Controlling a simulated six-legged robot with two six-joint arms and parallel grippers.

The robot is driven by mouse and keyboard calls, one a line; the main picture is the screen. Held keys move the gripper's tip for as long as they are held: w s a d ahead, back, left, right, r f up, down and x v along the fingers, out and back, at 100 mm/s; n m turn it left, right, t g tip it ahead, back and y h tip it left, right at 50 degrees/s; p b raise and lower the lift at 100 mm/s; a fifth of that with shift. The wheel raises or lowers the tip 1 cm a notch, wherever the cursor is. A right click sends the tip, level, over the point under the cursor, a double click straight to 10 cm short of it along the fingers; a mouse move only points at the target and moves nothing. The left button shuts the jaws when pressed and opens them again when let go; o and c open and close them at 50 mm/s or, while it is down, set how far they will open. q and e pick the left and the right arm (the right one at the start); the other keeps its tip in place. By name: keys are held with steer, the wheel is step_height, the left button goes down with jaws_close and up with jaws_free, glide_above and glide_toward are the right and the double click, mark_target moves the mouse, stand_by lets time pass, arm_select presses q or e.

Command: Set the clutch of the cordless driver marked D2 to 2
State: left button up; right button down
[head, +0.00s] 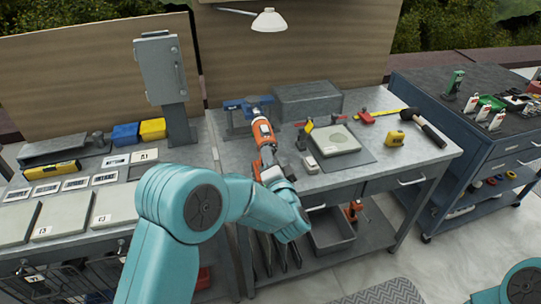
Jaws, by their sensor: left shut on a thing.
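An orange and grey tool (263,132), which looks like a cordless driver, is at the bench's back left, beside a blue vise-like fixture (236,104). My left gripper (268,162) reaches over the bench from the front and is shut on this tool, at its near end. The D2 mark, the clutch ring and its numbers are too small to read. A green driver-like tool (455,82) stands upright on the dark cart at right. Another orange tool (353,210) is below the bench top. My right gripper is out of view.
A grey pad with a pale block (336,139), a yellow tape measure (393,138) and a hammer (425,125) lie on the bench right of my gripper. A grey box (307,102) stands behind. A lamp (269,20) hangs above. The bench's front right is clear.

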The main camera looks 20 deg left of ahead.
arm_select(q)
steer(key=shift+m+p, duration=0.85)
steer(key=shift+m, duration=1.05)
steer(key=o, duration=1.1)
steer(key=shift+c, duration=0.2)
steer(key=b+v, duration=0.3)
steer(key=v, duration=1.3)
steer(key=shift+s+d, duration=0.15)
steer(key=shift+r, duration=0.1)
